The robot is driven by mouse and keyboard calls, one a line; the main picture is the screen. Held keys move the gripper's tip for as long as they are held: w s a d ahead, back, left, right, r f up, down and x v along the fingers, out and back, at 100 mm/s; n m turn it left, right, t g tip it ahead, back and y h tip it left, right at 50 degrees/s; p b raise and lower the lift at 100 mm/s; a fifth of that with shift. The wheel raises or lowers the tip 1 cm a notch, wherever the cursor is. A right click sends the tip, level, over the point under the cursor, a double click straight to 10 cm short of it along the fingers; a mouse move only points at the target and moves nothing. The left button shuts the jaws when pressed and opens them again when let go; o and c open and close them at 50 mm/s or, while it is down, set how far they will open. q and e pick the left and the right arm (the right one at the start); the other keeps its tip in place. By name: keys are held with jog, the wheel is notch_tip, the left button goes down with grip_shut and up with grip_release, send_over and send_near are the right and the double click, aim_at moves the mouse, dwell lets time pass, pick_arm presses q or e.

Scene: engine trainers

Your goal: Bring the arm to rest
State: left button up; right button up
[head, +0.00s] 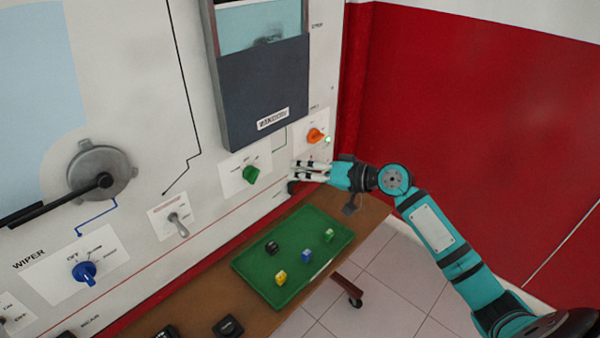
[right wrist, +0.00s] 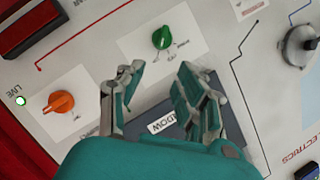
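My right arm (head: 435,228) reaches in from the lower right of the head view. Its gripper (head: 308,171) is in front of the panel, just right of the green knob (head: 250,174) and below the orange knob (head: 314,135). In the right wrist view the two fingers (right wrist: 160,88) stand apart with nothing between them. The green knob (right wrist: 163,38) shows beyond the fingertips and the orange knob (right wrist: 58,102) to the left, both clear of the fingers. My left gripper is in neither view.
A green tray (head: 262,287) with several small items lies on a brown bench (head: 205,305) below the panel. The window unit (head: 265,95), a toggle switch (head: 178,225) and a blue wiper knob (head: 85,272) are on the panel. A green lamp (head: 328,139) is lit.

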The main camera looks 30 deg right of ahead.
jog(key=s+a+f+n+g+h, duration=0.1)
jog(key=s+a+f+n+g, duration=0.15)
jog(key=s+a+f, duration=0.4)
jog(key=s+a+f+n+g+h, duration=0.2)
jog(key=s+a+f+g, duration=0.15)
jog(key=s+f, duration=0.6)
jog(key=s+d+f+g+h, duration=0.1)
jog(key=s+f+h, duration=0.15)
jog(key=s, duration=0.65)
jog(key=s+d+f+g+h, duration=0.1)
jog(key=s+h, duration=0.2)
jog(key=s, duration=0.6)
notch_tip(320, 180, down, 28)
jog(key=s+f+g, duration=0.1)
jog(key=s+g, duration=0.1)
jog(key=s+d+f, duration=0.2)
jog(key=s+f, duration=1.1)
jog(key=s, duration=0.2)
jog(key=shift+s+d+f+g, duration=0.25)
jog(key=shift+s+d+g, duration=0.15)
